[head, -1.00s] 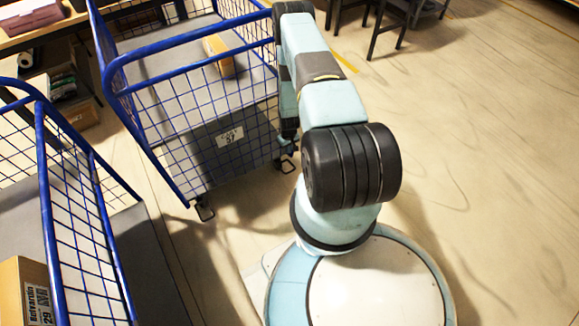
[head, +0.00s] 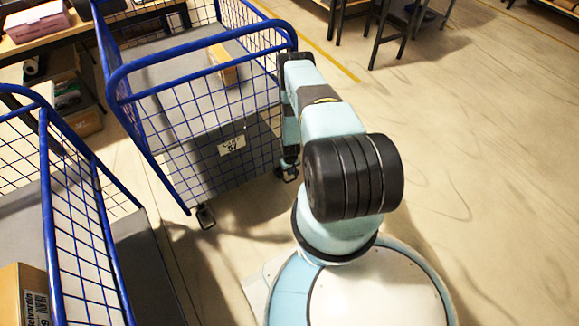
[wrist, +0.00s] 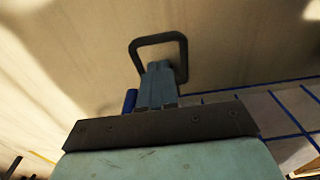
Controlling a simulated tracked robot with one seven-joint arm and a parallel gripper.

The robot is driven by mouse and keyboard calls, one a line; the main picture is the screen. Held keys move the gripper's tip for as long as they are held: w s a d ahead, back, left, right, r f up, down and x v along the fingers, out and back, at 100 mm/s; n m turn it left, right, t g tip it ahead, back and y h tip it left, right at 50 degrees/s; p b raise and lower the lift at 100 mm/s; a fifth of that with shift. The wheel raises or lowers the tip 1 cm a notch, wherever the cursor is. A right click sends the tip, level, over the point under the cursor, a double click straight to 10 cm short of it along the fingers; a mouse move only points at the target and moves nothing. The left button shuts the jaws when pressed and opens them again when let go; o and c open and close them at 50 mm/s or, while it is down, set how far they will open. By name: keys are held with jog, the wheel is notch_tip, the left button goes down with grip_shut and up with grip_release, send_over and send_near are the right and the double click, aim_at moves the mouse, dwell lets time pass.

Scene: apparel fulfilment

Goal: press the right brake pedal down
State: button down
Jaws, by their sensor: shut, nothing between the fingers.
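The blue wire cart (head: 200,61) has two dark loop-shaped brake pedals low at its near end. The left pedal (head: 205,217) is by the left corner. The right pedal (head: 287,173) is by the right corner, just below my arm. In the wrist view a dark squared loop, seemingly the right pedal (wrist: 182,46), lies beyond my gripper (wrist: 158,68). My gripper's closed fingers overlap the loop's near side in that view. I cannot tell whether they touch it.
A second blue cart (head: 50,205) with a cardboard box (head: 15,295) stands at the left. The first cart carries a small box (head: 223,65) and a label plate (head: 231,145). Stools (head: 395,30) stand at the back. The floor to the right is clear.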

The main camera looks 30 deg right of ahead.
jog(key=shift+s+f, duration=0.7)
jog(key=shift+f, duration=0.35)
jog(key=shift+s+f, duration=0.1)
jog(key=shift+s, duration=0.05)
jog(key=shift+s+f+t, duration=0.35)
jog(key=shift+f+t, duration=0.2)
jog(key=shift+t, duration=0.15)
jog(key=shift+s+d+f, duration=0.1)
jog(key=shift+s+f, duration=0.1)
jog(key=shift+f, duration=0.55)
jog(key=shift+s+a+f, duration=0.1)
jog(key=shift+s+f, duration=0.15)
jog(key=shift+f, duration=0.45)
jog(key=shift+s+d+f, duration=0.1)
jog(key=shift+s+f, duration=0.1)
jog(key=shift+f, duration=0.55)
notch_tip(320, 180, up, 11)
send_over(292, 180)
jog(key=s, duration=0.6)
jog(key=shift+s+d+r, duration=0.15)
jog(key=shift+s+r, duration=0.1)
jog(key=shift+r, duration=0.35)
